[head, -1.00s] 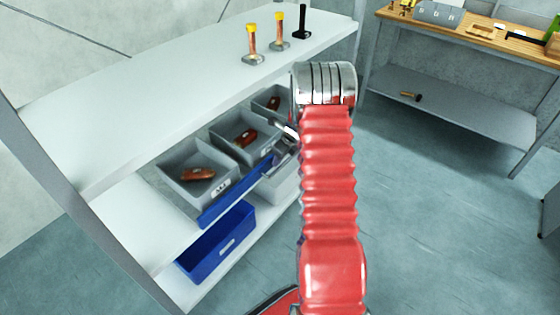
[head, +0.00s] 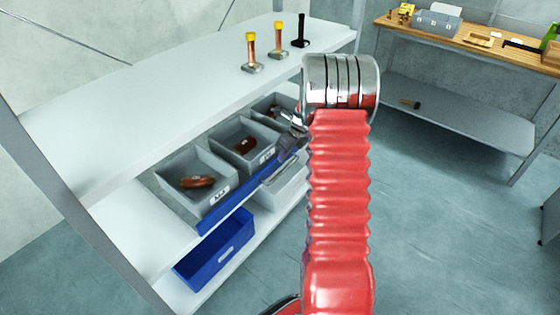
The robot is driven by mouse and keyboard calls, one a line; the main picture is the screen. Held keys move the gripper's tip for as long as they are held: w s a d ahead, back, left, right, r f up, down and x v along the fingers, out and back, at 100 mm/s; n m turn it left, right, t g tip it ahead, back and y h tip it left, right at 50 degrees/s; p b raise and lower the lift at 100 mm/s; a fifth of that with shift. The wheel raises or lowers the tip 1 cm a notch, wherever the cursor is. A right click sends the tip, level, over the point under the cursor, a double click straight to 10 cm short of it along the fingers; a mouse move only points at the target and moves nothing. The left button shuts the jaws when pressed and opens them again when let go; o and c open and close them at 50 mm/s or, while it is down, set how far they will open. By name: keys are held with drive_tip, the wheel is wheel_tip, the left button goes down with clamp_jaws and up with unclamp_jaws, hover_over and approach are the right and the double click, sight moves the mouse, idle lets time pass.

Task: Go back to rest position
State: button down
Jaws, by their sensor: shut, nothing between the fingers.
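My gripper (head: 290,133) is at the end of my red arm, partly hidden behind the arm's silver joint. It is in front of the shelf unit's middle level, beside the right end of the row of grey bins. It looks shut and holds nothing that I can see. Its fingertips point left and are small in the picture.
Grey bins (head: 227,178) with brown-red items stand on the middle shelf, a blue bin (head: 186,274) below. Two yellow-topped pieces (head: 252,53) and a black one (head: 301,32) stand on the top shelf (head: 160,95). A wooden workbench (head: 455,32) is at right; floor between is clear.

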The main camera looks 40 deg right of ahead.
drive_tip(key=shift+s+r, duration=0.2)
drive_tip(key=shift+r, duration=0.05)
idle(0.5)
